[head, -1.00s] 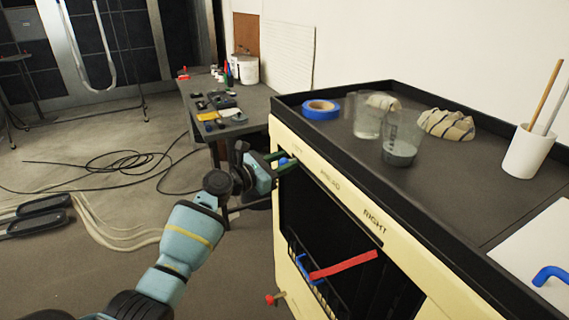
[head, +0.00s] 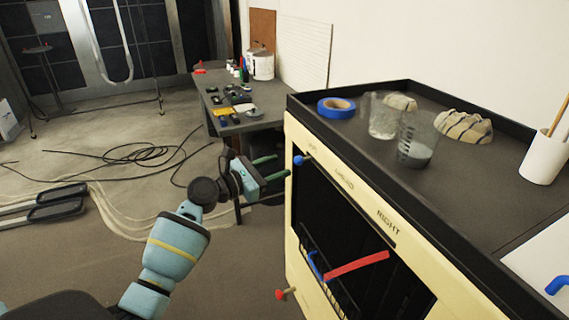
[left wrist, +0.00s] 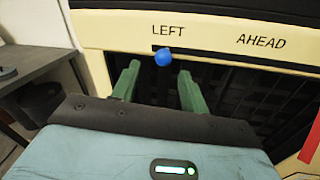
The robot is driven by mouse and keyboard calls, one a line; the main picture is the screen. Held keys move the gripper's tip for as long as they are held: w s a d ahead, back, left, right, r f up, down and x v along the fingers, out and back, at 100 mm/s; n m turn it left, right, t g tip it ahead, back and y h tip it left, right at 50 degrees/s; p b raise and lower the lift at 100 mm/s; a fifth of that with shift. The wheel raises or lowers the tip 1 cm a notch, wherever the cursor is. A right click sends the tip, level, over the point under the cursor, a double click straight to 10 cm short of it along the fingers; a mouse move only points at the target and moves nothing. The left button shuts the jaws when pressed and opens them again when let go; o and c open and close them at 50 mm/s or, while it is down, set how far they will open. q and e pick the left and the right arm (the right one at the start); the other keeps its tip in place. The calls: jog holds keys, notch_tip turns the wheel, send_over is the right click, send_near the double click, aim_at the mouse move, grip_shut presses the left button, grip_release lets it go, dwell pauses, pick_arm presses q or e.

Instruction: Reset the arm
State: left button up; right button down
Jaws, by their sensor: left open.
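My left gripper (head: 277,169) is open, with its two green fingers apart and nothing between them. It is in front of the upper left corner of the cream cabinet (head: 289,222). In the left wrist view the fingers (left wrist: 158,88) point at the cabinet front, below the word LEFT. A blue knob (head: 299,160) on the cabinet shows just beyond the fingertips; in the left wrist view the blue knob (left wrist: 163,57) lies between and beyond them. A red bar (head: 357,265) slants across the dark cabinet opening. My right gripper does not show.
On the cabinet's black-rimmed top are blue tape (head: 337,107), two clear cups (head: 417,142), striped cloths (head: 464,127) and a white cup (head: 544,158). A cluttered grey table (head: 262,117) stands behind. Cables lie on the floor at left.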

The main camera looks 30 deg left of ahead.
pick_arm(q)
jog(key=shift+s+a, duration=0.1)
jog(key=shift+s, duration=0.1)
dwell(0.4)
jog(key=s+d+f+m+g+y+p, duration=0.25)
jog(key=s+f+m, duration=0.45)
jog(key=s+f, duration=0.35)
jog(key=s+d+f+m+g+y+p, duration=0.15)
jog(key=s+d+f+m, duration=0.35)
jog(key=s+f, duration=0.5)
jog(key=s+d+f+m+g+y+p, duration=0.1)
jog(key=s+d+f+m+p, duration=0.1)
jog(key=s+m, duration=0.7)
jog(key=s+d+f+m+g+p, duration=0.1)
jog(key=s+d+m, duration=0.3)
jog(key=s+m, duration=0.5)
jog(key=s+g+p, duration=0.1)
jog(key=s, duration=0.8)
jog(key=shift+s+d+f+m+y+p, duration=0.2)
jog(key=shift+f+m+y+p, duration=0.1)
jog(key=shift+f+y, duration=0.1)
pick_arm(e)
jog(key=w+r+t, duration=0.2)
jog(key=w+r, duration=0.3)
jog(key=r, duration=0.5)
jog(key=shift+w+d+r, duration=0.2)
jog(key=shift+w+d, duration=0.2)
